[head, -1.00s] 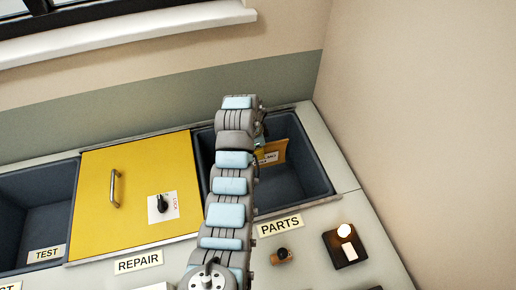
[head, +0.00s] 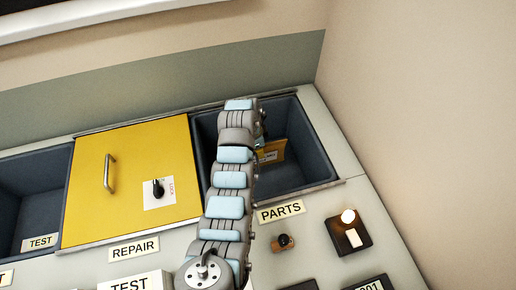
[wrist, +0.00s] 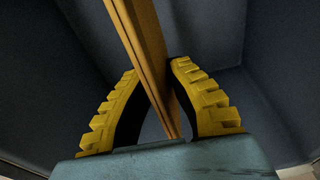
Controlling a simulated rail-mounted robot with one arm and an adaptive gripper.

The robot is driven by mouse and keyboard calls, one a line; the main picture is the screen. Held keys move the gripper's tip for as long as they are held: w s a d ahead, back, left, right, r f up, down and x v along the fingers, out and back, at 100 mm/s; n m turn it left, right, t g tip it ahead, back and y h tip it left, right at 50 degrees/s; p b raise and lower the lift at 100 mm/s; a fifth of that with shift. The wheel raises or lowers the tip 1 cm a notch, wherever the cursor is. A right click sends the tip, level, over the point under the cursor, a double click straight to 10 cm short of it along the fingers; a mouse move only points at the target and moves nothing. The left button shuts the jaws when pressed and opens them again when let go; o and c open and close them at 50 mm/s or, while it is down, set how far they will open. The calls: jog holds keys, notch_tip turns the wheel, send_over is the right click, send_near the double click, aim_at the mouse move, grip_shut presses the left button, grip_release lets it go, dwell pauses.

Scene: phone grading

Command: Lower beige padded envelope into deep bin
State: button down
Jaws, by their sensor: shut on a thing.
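The beige padded envelope (head: 272,151) is inside the opening of the deep PARTS bin (head: 318,160), partly hidden behind my arm in the head view. In the wrist view the envelope (wrist: 142,45) stands on edge between the two yellow ribbed fingers of my gripper (wrist: 157,85), which are shut on it. Dark bin walls surround the gripper and envelope in the wrist view. The fingertips are hidden by my arm in the head view. I cannot tell whether the envelope touches the bin floor.
A yellow lid (head: 130,190) with a handle and a black knob covers the REPAIR bin to the left. An open TEST bin (head: 35,195) is further left. A small lamp block (head: 348,233) and a small brown part (head: 283,242) lie on the counter in front. A wall rises on the right.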

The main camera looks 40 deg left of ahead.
aim_at(258, 165)
jog(key=shift+f+b, duration=2.2)
jog(key=shift+f, duration=3)
jog(key=c, duration=1.1)
grip_release()
jog(key=shift+o, duration=0.2)
jog(key=shift+r, duration=0.1)
notch_tip(258, 165, up, 12)
jog(key=s+a, duration=0.1)
jog(key=shift+s+f, duration=0.2)
jog(key=shift+s, duration=0.05)
